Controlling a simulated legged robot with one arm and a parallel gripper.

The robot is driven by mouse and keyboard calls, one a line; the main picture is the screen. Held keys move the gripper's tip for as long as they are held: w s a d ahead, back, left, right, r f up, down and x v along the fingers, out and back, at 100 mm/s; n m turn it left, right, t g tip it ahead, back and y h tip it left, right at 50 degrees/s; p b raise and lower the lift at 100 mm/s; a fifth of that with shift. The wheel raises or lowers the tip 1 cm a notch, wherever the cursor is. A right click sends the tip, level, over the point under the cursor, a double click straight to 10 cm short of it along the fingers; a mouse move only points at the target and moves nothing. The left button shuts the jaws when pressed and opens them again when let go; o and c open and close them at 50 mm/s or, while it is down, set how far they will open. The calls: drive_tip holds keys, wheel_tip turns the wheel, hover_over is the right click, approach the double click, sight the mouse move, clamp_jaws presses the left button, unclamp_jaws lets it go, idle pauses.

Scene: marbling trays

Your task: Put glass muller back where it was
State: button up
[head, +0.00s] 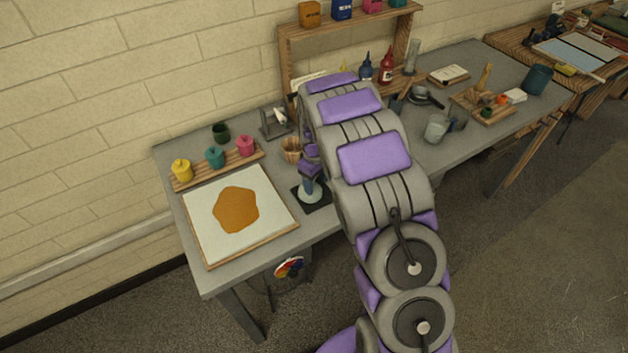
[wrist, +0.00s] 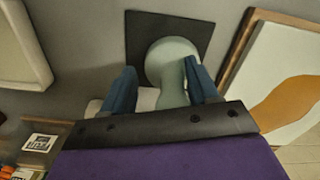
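The glass muller (head: 311,195) is pale green with a broad round foot. It stands on a small black square mat (head: 324,202) near the table's front edge, right of the white slab. In the wrist view the muller (wrist: 170,58) is on the black mat (wrist: 139,24), with its narrower part toward me. My gripper (wrist: 160,68) is open, its two blue fingers on either side of the muller. A gap shows at the left finger; the right finger overlaps the muller's edge, and I cannot tell if it touches. In the head view my gripper (head: 309,172) is just above the muller.
The white slab (head: 270,200) with an orange paint patch lies left of the mat. Behind it a wooden rack (head: 185,185) holds yellow, teal and pink pots. A wicker cup (head: 291,149) stands close behind my gripper. My arm hides the table's middle.

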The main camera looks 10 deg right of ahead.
drive_tip(key=shift+a, duration=0.7)
drive_tip(key=shift+d+r, duration=0.35)
drive_tip(key=shift+r, duration=0.15)
drive_tip(key=r, duration=0.3)
drive_tip(key=r+p, duration=0.1)
drive_tip(key=r, duration=0.3)
drive_tip(key=r+p, duration=0.1)
drive_tip(key=r, duration=0.2)
drive_tip(key=shift+w+a+r, duration=0.1)
drive_tip(key=shift+a+r, duration=0.05)
drive_tip(key=shift+a, duration=0.1)
drive_tip(key=shift+d+r, duration=0.2)
drive_tip(key=shift+r, duration=0.3)
drive_tip(key=s+r+m, duration=0.2)
drive_tip(key=s+r, duration=0.3)
drive_tip(key=s, duration=0.5)
drive_tip(key=s+r+m, duration=0.2)
drive_tip(key=s+r, duration=0.3)
drive_tip(key=s, duration=0.4)
drive_tip(key=s+r+m+g, duration=0.1)
drive_tip(key=s+m, duration=0.2)
drive_tip(key=s, duration=2)
drive_tip(key=shift+s+g, duration=0.15)
drive_tip(key=shift+g, duration=0.15)
